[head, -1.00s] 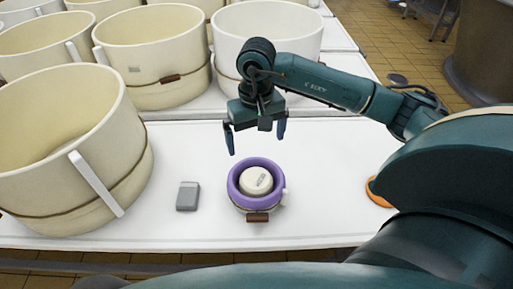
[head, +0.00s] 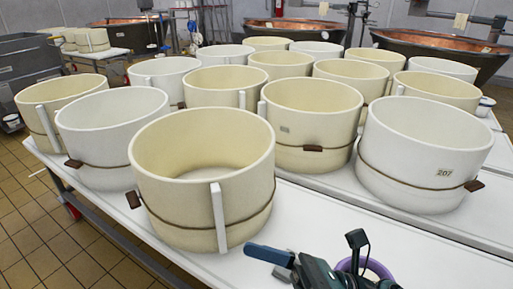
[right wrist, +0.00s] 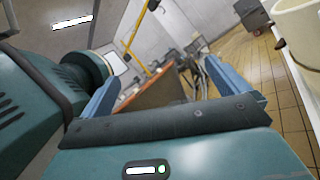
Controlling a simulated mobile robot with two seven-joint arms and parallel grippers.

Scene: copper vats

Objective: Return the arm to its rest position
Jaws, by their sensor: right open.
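My right gripper (head: 276,263) is at the bottom of the head view, pointing left above the white table, with part of its arm cut off by the lower edge. In the right wrist view, its two blue fingers stand wide apart with nothing between them (right wrist: 168,92). A purple ring (head: 377,266) on the table shows only in part behind the arm. What sits inside the ring is hidden. My left gripper is not in view.
Several cream and white round moulds crowd the white table (head: 440,262); the nearest cream mould (head: 203,180) stands just beyond my right gripper. A white mould (head: 425,150) marked 207 is at the right. Copper vats (head: 290,30) stand at the back. Tiled floor lies left.

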